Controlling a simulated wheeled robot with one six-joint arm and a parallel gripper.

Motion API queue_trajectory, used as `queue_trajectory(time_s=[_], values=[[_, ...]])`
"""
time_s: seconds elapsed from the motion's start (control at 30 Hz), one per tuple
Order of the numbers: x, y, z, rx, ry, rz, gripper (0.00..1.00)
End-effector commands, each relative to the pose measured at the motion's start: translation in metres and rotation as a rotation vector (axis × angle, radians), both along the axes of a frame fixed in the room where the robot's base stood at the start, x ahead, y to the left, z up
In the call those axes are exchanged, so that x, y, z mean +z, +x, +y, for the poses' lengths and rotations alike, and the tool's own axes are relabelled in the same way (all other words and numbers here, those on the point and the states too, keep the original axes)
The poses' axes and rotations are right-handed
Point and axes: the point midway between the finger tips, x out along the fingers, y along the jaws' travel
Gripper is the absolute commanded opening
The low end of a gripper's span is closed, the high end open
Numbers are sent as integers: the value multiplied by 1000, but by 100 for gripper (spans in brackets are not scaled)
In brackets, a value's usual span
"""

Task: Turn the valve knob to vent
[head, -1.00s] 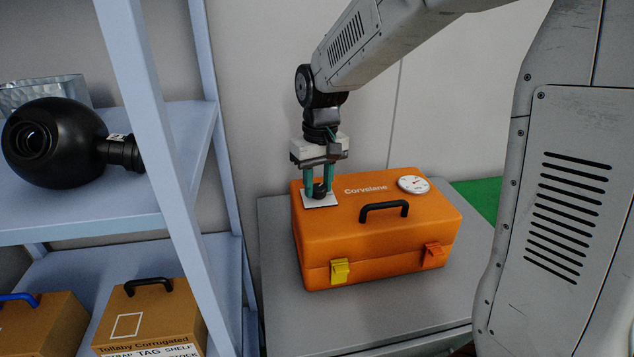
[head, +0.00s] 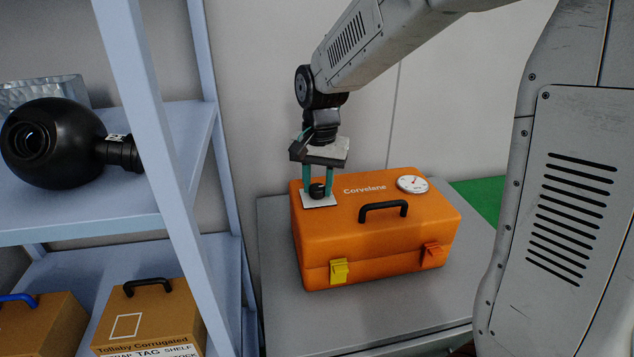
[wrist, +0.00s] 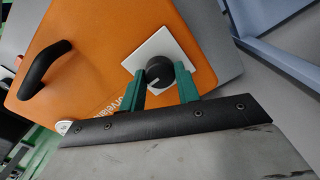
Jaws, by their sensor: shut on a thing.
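The valve knob (head: 317,190) is small, round and black, on a white plate (head: 318,203) at the left of the orange case's lid (head: 385,240). In the wrist view the knob (wrist: 160,73) shows a light pointer mark on its top. My gripper (head: 317,186) points down over it with green fingers on both sides of the knob, shut on it. The fingers also show in the wrist view (wrist: 161,88). Any marking on the plate, such as vent, cannot be read.
The case has a black handle (head: 384,209), a round white gauge (head: 412,184), a yellow latch (head: 339,271) and an orange latch (head: 433,255). It stands on a grey table (head: 285,325). A blue-grey shelf (head: 165,160) with a black round device (head: 55,142) and cardboard boxes stands at left.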

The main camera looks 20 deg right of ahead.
Motion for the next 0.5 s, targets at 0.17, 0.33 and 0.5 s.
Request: queue_trajectory(time_s=[0.17,0.33,0.5], values=[[1,0,0,-33,1,-2,9],[1,0,0,-43,1,-3,9],[1,0,0,-43,1,-2,9]])
